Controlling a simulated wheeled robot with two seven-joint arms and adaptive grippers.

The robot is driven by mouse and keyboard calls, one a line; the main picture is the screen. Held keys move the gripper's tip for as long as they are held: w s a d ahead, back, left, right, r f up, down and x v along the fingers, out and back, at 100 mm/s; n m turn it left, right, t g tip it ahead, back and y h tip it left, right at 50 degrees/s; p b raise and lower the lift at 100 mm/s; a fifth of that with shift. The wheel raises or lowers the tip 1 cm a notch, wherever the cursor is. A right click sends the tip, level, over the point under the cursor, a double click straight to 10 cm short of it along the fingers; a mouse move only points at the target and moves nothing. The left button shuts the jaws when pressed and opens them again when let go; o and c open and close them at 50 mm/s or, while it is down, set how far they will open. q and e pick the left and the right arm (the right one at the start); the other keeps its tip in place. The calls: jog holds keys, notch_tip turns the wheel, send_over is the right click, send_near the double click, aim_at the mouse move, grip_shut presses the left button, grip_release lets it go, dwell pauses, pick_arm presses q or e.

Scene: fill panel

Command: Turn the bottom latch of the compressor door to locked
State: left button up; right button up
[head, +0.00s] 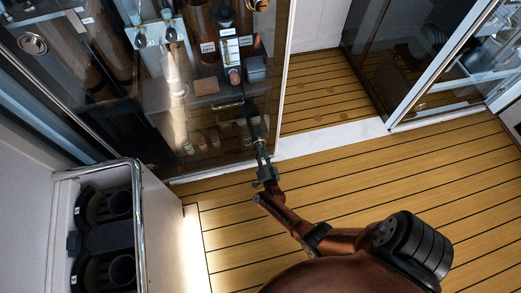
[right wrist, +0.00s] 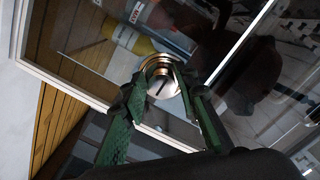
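The compressor door is the glass panel (head: 222,112) in the left half of the head view, with a pale edge on its right. In the right wrist view, a round metal latch (right wrist: 160,73) with a dark bar across its middle sits on the glass near the frame. My right gripper (head: 260,146) is at the lower part of the door. In the right wrist view its green fingers (right wrist: 162,88) stand apart on either side of the latch; whether they touch it is unclear. In the head view the gripper hides this latch. My left gripper is not in view.
Another round fitting (head: 33,43) is at the upper left, and one (head: 258,4) is at the top edge. Bottles and small vessels show behind the glass. A chrome-rimmed cabinet (head: 140,225) stands at the lower left. The plank floor (head: 350,170) on the right is clear.

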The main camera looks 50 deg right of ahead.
jog(key=shift+o, duration=1.4)
jog(key=v, duration=0.7)
jog(key=shift+s, duration=0.2)
jog(key=shift+a+r, duration=0.1)
jog(key=shift+r, duration=0.05)
